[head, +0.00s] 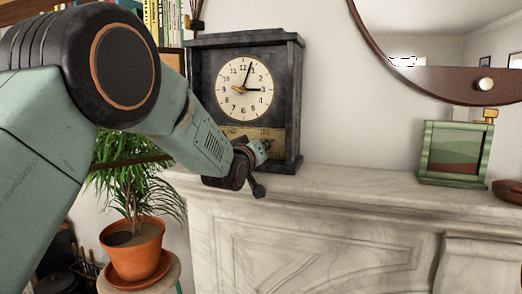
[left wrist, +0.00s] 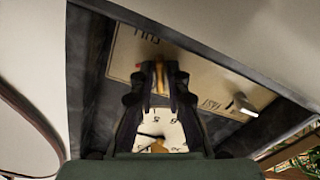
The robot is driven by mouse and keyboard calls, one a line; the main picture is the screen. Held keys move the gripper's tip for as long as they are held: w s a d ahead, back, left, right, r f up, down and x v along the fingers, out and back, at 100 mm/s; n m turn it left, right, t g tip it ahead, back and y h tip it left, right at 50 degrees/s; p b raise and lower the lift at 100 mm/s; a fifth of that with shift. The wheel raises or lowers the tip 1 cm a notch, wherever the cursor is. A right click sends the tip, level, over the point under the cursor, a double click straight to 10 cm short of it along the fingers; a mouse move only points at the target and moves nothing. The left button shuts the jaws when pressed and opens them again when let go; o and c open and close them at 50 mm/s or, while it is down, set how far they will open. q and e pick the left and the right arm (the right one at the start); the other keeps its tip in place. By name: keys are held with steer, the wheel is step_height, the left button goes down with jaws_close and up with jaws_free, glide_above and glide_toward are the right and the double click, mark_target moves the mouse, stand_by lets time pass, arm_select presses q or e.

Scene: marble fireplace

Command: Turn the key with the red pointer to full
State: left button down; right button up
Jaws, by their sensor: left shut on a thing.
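The dark mantel clock (head: 245,90) has a cream dial and a brass plate (head: 238,132) below it. In the left wrist view the brass plate (left wrist: 120,60) bears "FULL" and "FAST", and a silver lever (left wrist: 240,105) stands out near "FAST". My left gripper (head: 262,150) is at the plate's right part. In the left wrist view my left gripper (left wrist: 160,70) is shut on a thin brass-coloured key (left wrist: 160,78), mostly hidden between the fingers. My right gripper is not in view.
The clock stands on a white marble mantel (head: 350,185). A green picture frame (head: 455,152) stands to the right, below a round mirror (head: 440,50). A potted plant (head: 137,245) is at lower left, and books (head: 170,20) are at upper left. The mantel between clock and frame is clear.

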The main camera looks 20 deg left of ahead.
arm_select(q)
steer(key=m, duration=0.2)
steer(key=f+m+b, duration=0.1)
steer(key=m, duration=0.2)
steer(key=shift+r, duration=0.2)
stand_by(1.1)
steer(key=c, duration=1.5)
jaws_free()
steer(key=shift+s+r, duration=0.1)
steer(key=shift+r, duration=0.1)
steer(key=shift+o, duration=0.2)
steer(key=shift+s, duration=0.1)
steer(key=s, duration=1.2)
steer(key=shift+a, duration=0.2)
steer(key=shift+w, duration=0.15)
